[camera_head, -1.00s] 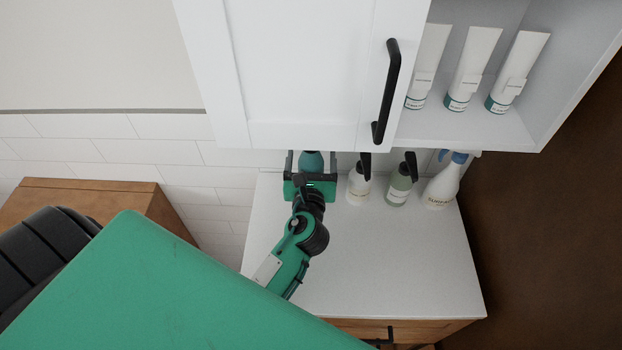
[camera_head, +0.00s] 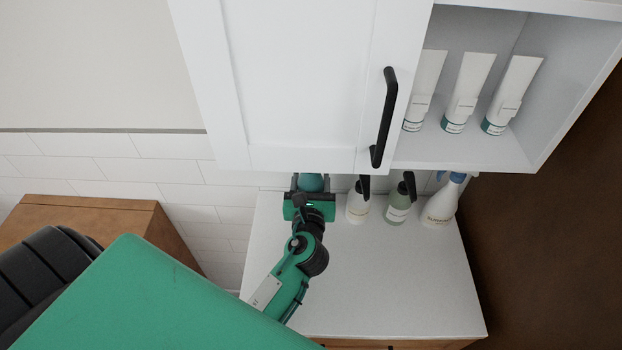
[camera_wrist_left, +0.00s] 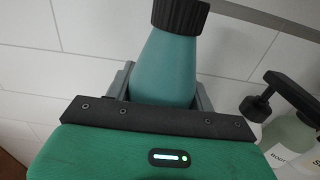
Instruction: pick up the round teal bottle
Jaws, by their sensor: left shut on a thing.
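The round teal bottle (camera_wrist_left: 165,68) stands upright between the fingers of my left gripper (camera_wrist_left: 163,92) in the left wrist view, with its black cap (camera_wrist_left: 180,15) at the top. In the head view only a small part of the teal bottle (camera_head: 311,182) shows behind my left gripper (camera_head: 310,190), under the wall cabinet. The gripper is shut on the bottle. The bottle's base is hidden by the gripper, so I cannot tell if it touches the counter. My right gripper is not in view.
A white pump bottle (camera_head: 357,207), a pale green pump bottle (camera_head: 397,208) and a spray bottle (camera_head: 440,206) stand to the right on the white counter (camera_head: 370,280). The wall cabinet (camera_head: 290,80) hangs close above. Three tubes (camera_head: 463,98) stand on its open shelf. The counter's front is clear.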

